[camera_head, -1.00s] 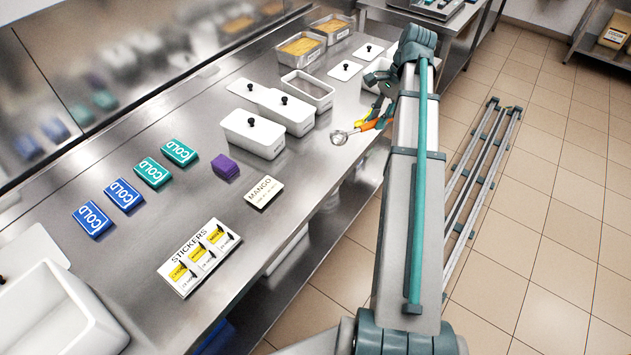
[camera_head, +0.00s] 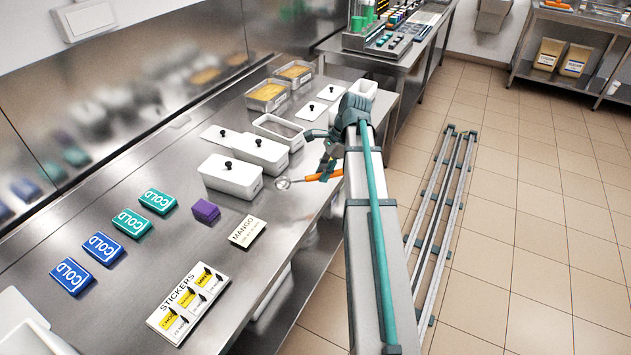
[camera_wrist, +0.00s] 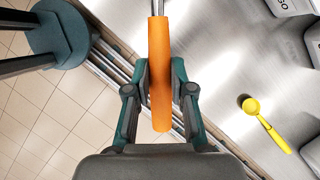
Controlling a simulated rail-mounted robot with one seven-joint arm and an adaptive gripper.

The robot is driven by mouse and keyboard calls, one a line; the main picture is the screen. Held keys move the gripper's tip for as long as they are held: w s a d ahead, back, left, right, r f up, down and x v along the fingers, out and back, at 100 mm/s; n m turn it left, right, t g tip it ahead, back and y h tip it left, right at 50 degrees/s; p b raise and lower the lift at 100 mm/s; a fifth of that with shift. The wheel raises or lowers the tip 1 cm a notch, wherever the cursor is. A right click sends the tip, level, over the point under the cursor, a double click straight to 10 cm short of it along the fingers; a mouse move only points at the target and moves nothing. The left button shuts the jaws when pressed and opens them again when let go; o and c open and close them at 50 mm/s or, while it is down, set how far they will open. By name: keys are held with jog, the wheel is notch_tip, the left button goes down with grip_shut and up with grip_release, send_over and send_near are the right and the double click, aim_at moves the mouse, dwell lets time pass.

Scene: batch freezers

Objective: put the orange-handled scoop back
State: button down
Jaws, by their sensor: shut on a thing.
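The orange-handled scoop (camera_head: 318,177) is held in my gripper (camera_head: 327,172) at the front edge of the steel counter. Its round metal bowl (camera_head: 283,183) points left over the counter. In the wrist view the orange handle (camera_wrist: 160,75) runs between the two fingers of my gripper (camera_wrist: 160,85), which are shut on it. The bowl lies outside the wrist view. A second scoop, yellow (camera_wrist: 252,107), lies on the counter to the right in the wrist view.
White lidded tubs (camera_head: 232,178) and an open tub (camera_head: 278,132) stand left of my gripper. Two tubs of yellow contents (camera_head: 267,95) stand behind. Cold packs (camera_head: 103,249), a purple block (camera_head: 206,210), a mango card (camera_head: 247,232) and a sticker sheet (camera_head: 188,302) lie nearer.

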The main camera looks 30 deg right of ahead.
jog(key=p, duration=0.1)
send_over(312, 192)
jog(key=d, duration=0.1)
jog(key=f, duration=0.4)
jog(key=shift+s+d, duration=0.1)
jog(key=shift+d, duration=0.1)
jog(key=shift+f+p, duration=0.65)
jog(key=shift+f, duration=1)
jog(key=shift+f, duration=0.1)
jog(key=c, duration=1)
grip_release()
jog(key=w+b+v, duration=0.1)
jog(key=b+v, duration=0.2)
jog(key=v, duration=0.9)
jog(key=shift+s, duration=0.45)
jog(key=shift+a, duration=0.1)
